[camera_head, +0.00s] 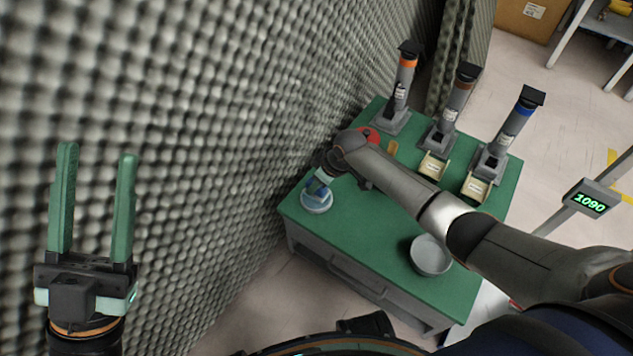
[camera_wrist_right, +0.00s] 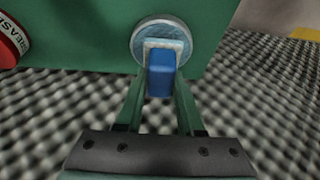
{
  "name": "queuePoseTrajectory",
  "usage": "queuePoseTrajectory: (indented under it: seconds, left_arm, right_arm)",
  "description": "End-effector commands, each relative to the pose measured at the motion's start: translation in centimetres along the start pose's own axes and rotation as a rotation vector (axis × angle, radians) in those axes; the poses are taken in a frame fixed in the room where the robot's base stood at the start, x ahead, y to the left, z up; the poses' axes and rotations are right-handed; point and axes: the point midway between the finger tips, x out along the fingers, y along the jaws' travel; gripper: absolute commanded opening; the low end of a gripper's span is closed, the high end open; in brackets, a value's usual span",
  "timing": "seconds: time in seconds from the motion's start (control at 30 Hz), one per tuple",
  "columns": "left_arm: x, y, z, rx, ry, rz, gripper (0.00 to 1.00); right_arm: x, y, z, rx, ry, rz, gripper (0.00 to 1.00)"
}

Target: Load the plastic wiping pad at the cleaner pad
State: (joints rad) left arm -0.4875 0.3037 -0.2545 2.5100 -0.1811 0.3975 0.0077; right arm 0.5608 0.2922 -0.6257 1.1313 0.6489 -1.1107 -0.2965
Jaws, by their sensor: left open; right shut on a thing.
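The plastic wiping pad, seen as a blue block (camera_wrist_right: 160,75) with a pale layer at its far end, is between the fingers of my right gripper (camera_wrist_right: 158,88), which is shut on it. It shows small and partly hidden in the head view. The round pale grey cleaner pad (camera_head: 316,204) sits at the near left corner of the green table; the wrist view shows it as a disc (camera_wrist_right: 140,44) behind the block. The block's pale end overlaps the disc; I cannot tell whether they touch. My left gripper (camera_head: 96,155) is open and empty, away from the table.
The green table (camera_head: 370,240) also holds a grey bowl (camera_head: 431,256), several upright dispensers (camera_head: 449,112) and small yellowish trays (camera_head: 475,187). A red round item (camera_wrist_right: 10,42) lies near the disc. The foam wall (camera_head: 200,120) stands close on the left. A display reading 1090 (camera_head: 588,202) is at right.

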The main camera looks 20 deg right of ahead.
Motion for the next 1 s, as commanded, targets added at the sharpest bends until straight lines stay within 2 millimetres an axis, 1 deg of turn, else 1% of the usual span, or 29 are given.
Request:
queuePoseTrajectory:
  seconds: [0.03, 0.47, 0.7, 0.8, 1.0]
  left_arm:
    - [0.5, -0.3, -0.6, -0.003, 0.002, -0.002, 0.50]
    - [2.7, -1.4, -3.1, 0.037, 0.023, 0.011, 0.50]
    - [4.0, -2.4, -4.4, 0.072, 0.027, -0.004, 0.50]
    - [4.1, -2.5, -4.6, 0.080, 0.025, -0.007, 0.50]
    - [3.9, -2.5, -4.4, 0.080, 0.021, -0.007, 0.50]
  right_arm:
    - [-0.7, 0.0, -0.3, 0.000, 0.001, 0.000, 0.00]
    - [-3.5, 0.0, -1.5, 0.000, 0.003, 0.001, 0.00]
    - [-5.0, 0.0, -2.1, 0.000, 0.003, 0.001, 0.00]
    - [-5.3, 0.0, -2.2, 0.000, 0.003, 0.001, 0.00]
    - [-5.1, 0.0, -2.2, 0.000, 0.003, 0.001, 0.00]
